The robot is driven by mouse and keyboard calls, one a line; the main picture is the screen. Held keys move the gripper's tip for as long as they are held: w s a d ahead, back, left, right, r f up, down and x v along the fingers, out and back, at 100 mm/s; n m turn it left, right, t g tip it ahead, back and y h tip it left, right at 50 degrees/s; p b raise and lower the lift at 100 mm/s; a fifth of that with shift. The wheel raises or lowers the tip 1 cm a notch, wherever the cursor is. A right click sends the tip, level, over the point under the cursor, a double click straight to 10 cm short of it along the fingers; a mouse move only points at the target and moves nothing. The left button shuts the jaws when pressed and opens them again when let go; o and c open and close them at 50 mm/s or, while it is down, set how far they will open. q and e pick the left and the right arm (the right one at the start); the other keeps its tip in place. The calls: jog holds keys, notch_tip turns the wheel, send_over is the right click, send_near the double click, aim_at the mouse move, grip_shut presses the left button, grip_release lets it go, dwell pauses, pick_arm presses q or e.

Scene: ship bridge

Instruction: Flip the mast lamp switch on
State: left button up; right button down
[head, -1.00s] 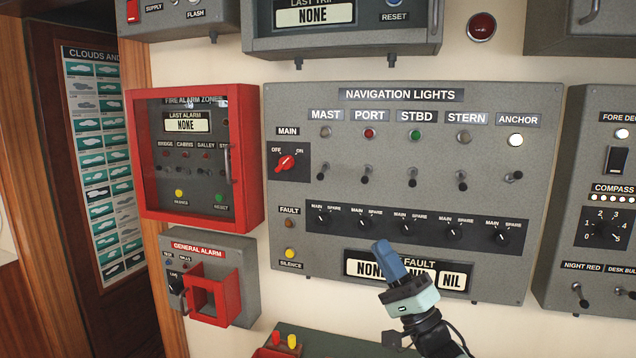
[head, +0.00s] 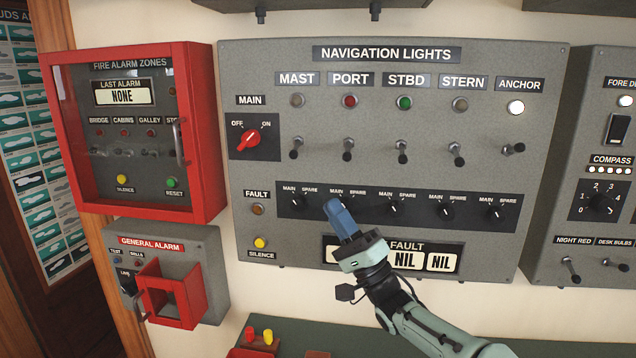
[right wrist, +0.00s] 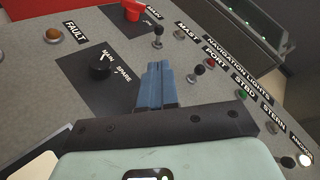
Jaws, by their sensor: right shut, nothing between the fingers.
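The mast lamp switch (head: 296,148) is a small metal toggle with a black tip, under the MAST label on the grey navigation lights panel (head: 400,120). In the right wrist view the mast switch (right wrist: 157,38) stands beyond the fingertips. My right gripper (head: 334,206) is shut and empty, below and right of the mast switch, in front of the main/spare knob row. Its blue fingers (right wrist: 158,80) are together in the wrist view. My left gripper is out of view.
Other toggles stand close by, with the port switch (head: 347,150) nearest on the right. The red main knob (head: 249,140) is to the left. The red fire alarm box (head: 212,150) and red general alarm guard (head: 172,295) project from the wall at left.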

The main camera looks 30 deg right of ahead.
jog(key=p, duration=0.4)
send_near(297, 148)
jog(key=x, duration=0.4)
jog(key=shift+w, duration=0.1)
jog(key=shift+w+a+r+p, duration=0.2)
jog(key=shift+w+r+p, duration=0.1)
jog(key=shift+w+r, duration=0.1)
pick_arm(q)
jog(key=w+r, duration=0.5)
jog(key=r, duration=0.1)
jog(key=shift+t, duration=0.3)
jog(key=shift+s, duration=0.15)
pick_arm(e)
jog(key=shift+s, duration=0.15)
jog(key=shift+a, duration=0.1)
